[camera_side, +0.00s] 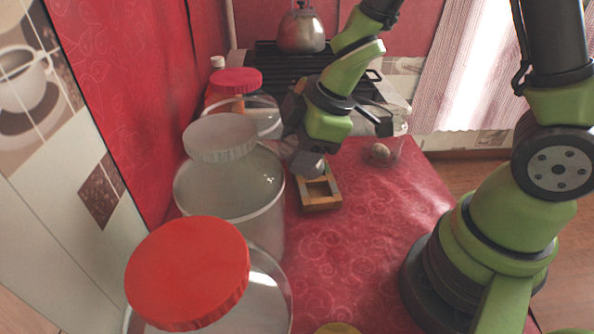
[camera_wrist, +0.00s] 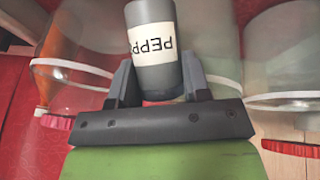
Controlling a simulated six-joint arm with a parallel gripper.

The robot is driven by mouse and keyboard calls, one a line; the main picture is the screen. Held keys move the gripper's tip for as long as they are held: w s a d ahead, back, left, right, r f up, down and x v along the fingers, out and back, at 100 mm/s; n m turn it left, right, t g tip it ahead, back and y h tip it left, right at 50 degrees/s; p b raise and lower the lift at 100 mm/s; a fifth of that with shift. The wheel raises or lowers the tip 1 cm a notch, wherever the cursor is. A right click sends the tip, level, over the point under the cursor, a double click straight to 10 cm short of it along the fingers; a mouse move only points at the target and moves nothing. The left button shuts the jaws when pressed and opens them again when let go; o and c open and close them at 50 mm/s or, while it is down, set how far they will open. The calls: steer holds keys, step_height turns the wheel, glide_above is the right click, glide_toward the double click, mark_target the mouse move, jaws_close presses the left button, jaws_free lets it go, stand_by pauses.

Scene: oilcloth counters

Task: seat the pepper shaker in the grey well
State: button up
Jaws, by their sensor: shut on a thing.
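The pepper shaker (camera_wrist: 155,45) is a grey cylinder with a white label reading "PEPP…" in the wrist view. My gripper (camera_wrist: 158,80) is shut on it, one finger on each side. In the side view my gripper (camera_side: 304,148) points down, and the grey shaker (camera_side: 308,164) shows below it, slightly tilted. A small wooden holder (camera_side: 322,207) with a recessed opening lies on the red cloth just below the shaker. The shaker overlaps the holder's far end in the picture; I cannot tell whether they touch. I cannot make out a grey well clearly.
A large clear jar with a whitish lid (camera_side: 220,137) stands close left of the holder. Red-lidded jars stand in front (camera_side: 188,270) and behind (camera_side: 238,80). A clear container (camera_side: 396,130) stands to the right. A kettle (camera_side: 302,30) is at the back. The red cloth (camera_side: 370,230) right of the holder is clear.

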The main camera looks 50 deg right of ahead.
steer(key=d+r+m+h, duration=0.1)
steer(key=m, duration=0.2)
steer(key=d+m+h, duration=0.1)
steer(key=d+m, duration=0.1)
steer(key=m, duration=0.1)
steer(key=d+r+m+h, duration=0.1)
steer(key=m, duration=0.2)
steer(key=shift+d+r+h, duration=0.2)
steer(key=shift+r+h, duration=0.15)
steer(key=shift+h, duration=0.05)
steer(key=m, duration=0.2)
steer(key=m+g+h, duration=0.2)
steer(key=m+h, duration=0.1)
steer(key=m, duration=0.5)
glide_above(319, 179)
steer(key=s+a, duration=0.1)
steer(key=a, duration=0.1)
step_height(319, 179, down, 7)
steer(key=shift+a+f, duration=0.15)
steer(key=shift+f, duration=2.55)
steer(key=o, duration=1)
steer(key=shift+r, duration=0.1)
